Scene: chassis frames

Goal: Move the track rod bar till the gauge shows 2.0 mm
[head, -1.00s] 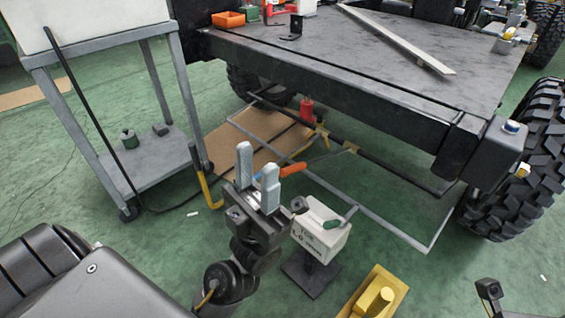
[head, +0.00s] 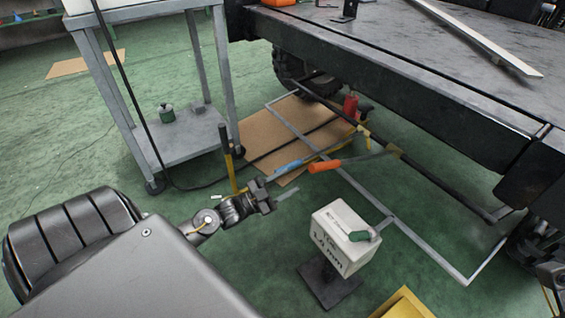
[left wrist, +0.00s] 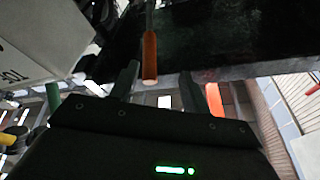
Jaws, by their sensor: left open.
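An orange-handled bar (head: 325,165) reaches under the vehicle's front to the long dark rod (head: 340,106). My left gripper (head: 294,181) is open and empty, low over the floor just left of the orange handle. In the left wrist view the orange handle (left wrist: 150,57) shows between and beyond the two fingers (left wrist: 158,80), with no visible contact.
A grey cart (head: 182,140) stands at the left, with a yellow upright handle (head: 228,160) beside it. A grey floor frame (head: 365,195) runs behind the gauge. A cardboard sheet (head: 262,130) lies under the vehicle (head: 400,85). A yellow block (head: 405,303) is at the front.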

